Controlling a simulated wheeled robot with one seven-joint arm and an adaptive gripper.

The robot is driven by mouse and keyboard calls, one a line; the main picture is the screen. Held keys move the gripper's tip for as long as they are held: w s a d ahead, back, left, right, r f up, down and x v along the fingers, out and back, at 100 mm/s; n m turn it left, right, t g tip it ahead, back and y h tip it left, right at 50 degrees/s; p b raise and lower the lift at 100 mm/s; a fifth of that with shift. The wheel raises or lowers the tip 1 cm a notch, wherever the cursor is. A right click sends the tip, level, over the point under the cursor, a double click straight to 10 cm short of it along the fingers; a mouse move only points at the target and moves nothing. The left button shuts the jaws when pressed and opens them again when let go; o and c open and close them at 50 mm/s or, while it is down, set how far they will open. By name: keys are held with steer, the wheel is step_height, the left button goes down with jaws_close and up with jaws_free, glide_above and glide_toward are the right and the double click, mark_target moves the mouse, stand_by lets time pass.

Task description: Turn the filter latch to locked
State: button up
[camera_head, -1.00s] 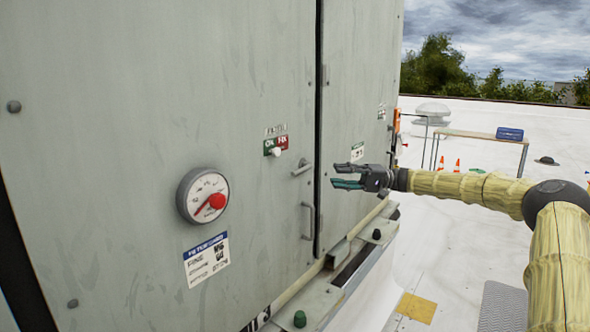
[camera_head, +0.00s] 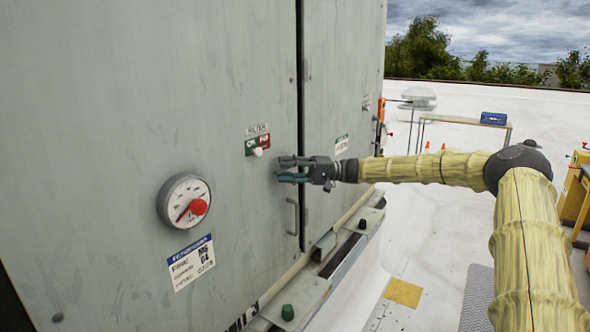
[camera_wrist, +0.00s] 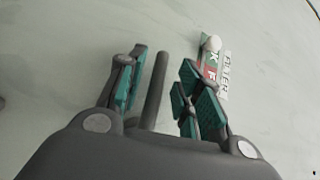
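The filter latch, a grey lever (camera_wrist: 155,88) on the cabinet door, shows in the wrist view between my two fingers, with gaps on both sides. In the head view my gripper (camera_head: 282,168) covers it. My gripper is open, its green-padded fingers (camera_wrist: 162,85) on either side of the lever, near the door's edge. A green and red label plate (camera_head: 257,145) with a white knob sits just up and left of the gripper under a FILTER sign. It also shows in the wrist view (camera_wrist: 216,75).
A fixed pull handle (camera_head: 291,217) is just below the gripper. White roof lies open on the right.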

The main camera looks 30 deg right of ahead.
steer(key=shift+a, duration=0.25)
steer(key=c, duration=0.5)
steer(key=shift+d, duration=0.25)
jaws_close()
steer(key=shift+d+f, duration=0.1)
steer(key=shift+d, duration=0.1)
steer(key=shift+f, duration=0.1)
